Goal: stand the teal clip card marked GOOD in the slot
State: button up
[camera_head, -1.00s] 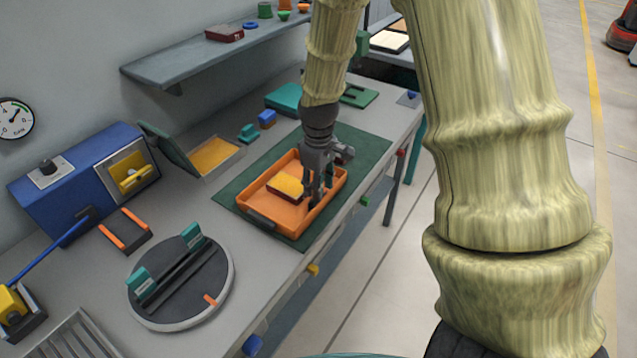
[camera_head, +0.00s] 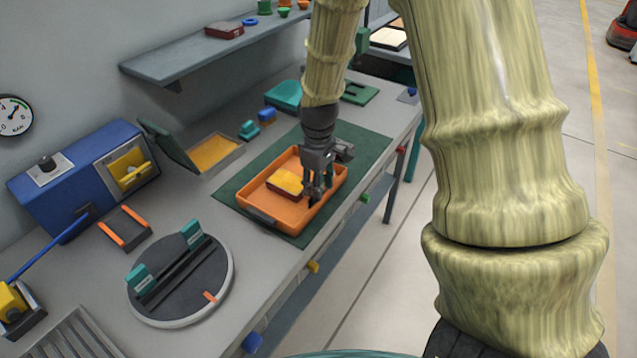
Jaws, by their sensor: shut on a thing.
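My gripper (camera_head: 315,196) points down into the orange tray (camera_head: 262,218), at its right side. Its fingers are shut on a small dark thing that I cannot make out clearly. Two teal pieces with pale labels stand on the round grey turntable: one at the near left (camera_head: 141,280), one at the far right (camera_head: 192,236). They are at opposite ends of a dark slotted rail (camera_head: 172,262). The labels are too small to read, so I cannot tell which piece is marked GOOD. My gripper is well away from both.
A red block with a yellow top (camera_head: 287,182) lies in the tray just left of my gripper. The tray rests on a green mat (camera_head: 228,190). A blue machine (camera_head: 80,178), an open yellow-lined case (camera_head: 213,153) and a wall shelf (camera_head: 190,62) stand behind.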

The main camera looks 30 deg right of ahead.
jog(key=shift+f, duration=0.4)
jog(key=o, duration=0.8)
notch_tip(320, 180, up, 12)
dwell(0.6)
